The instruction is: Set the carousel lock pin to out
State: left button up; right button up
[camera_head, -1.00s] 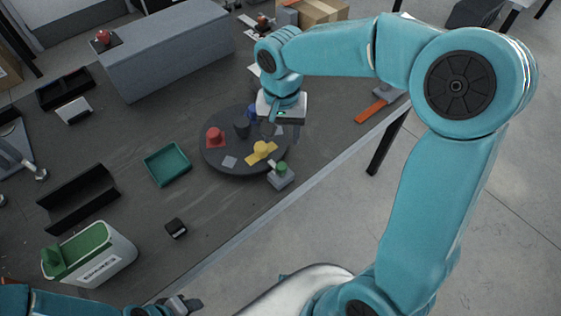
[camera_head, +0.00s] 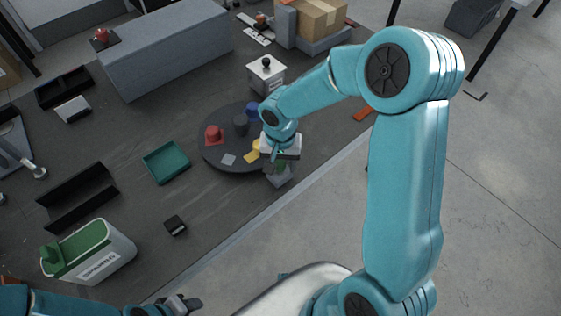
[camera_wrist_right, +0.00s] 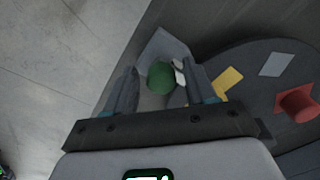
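The round grey carousel (camera_head: 212,153) carries a red piece (camera_head: 213,134), a dark grey piece (camera_head: 240,124), a blue piece (camera_head: 253,111) and a yellow piece (camera_head: 252,150). Beside its near right edge is a grey block (camera_head: 281,180) with a green knob, which I take for the lock pin. My right gripper (camera_head: 279,162) is above this block and largely hides the knob. In the right wrist view the green knob (camera_wrist_right: 161,77) lies between the two spread fingers, with gaps on both sides. My left gripper (camera_head: 188,304) is low at the bottom edge, away from the carousel.
A teal tray (camera_head: 167,162), a small black block (camera_head: 175,225) and a green-and-white bin (camera_head: 90,255) stand left of the carousel. A white box with a black knob (camera_head: 266,75) stands behind it. The table edge runs close to the grey block.

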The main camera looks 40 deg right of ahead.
grip_shut()
jog(key=shift+s+f, duration=0.1)
jog(key=shift+s+d+b, duration=0.15)
jog(key=shift+s+b, duration=0.95)
jog(key=shift+s, duration=0.45)
jog(key=shift+c, duration=0.7)
grip_release()
jog(key=shift+o, duration=1)
jog(key=shift+s, duration=0.15)
jog(key=shift+w, duration=0.2)
